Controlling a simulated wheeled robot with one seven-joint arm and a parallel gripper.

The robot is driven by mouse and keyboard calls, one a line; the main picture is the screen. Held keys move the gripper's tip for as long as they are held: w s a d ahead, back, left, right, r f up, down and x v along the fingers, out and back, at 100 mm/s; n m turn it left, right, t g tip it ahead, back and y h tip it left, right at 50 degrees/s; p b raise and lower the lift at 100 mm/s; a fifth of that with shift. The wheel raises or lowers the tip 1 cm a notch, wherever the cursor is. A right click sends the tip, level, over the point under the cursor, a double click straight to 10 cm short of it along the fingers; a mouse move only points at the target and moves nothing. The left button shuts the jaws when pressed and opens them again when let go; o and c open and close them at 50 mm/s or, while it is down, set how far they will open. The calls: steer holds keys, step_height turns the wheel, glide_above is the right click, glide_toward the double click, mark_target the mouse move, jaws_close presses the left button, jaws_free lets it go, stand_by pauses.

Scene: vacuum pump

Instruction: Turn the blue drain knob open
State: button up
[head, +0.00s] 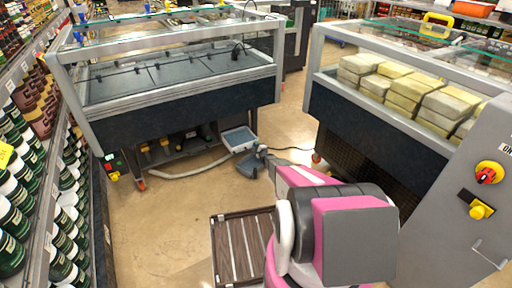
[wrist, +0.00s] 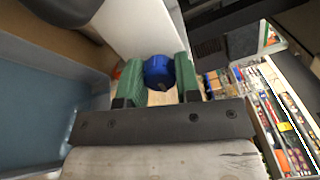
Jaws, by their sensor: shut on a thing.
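The blue drain knob (wrist: 158,72) sits between the two green fingers of my gripper (wrist: 157,76) in the wrist view. The fingers are shut on it, one on each side. The knob's faceted front faces the camera, and a pale panel lies behind it. What the knob is mounted on is hidden. In the head view I cannot make out the knob or the fingertips. My pink and grey arm reaches toward the floor between the two display cases.
A blue-grey tray (head: 238,139) stands by the left case (head: 180,75) with a pale hose (head: 190,170) running to it; a basin (wrist: 45,110) fills the wrist view's left. A slatted dark crate (head: 240,245) lies nearer. The right case (head: 390,125) flanks the arm. Open floor (head: 160,220) is at left.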

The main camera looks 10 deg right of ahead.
steer(key=shift+n, duration=0.6)
steer(key=o, duration=0.9)
steer(key=shift+o, duration=0.2)
steer(key=v, duration=1)
steer(key=shift+s, duration=0.4)
steer(key=shift+d, duration=0.1)
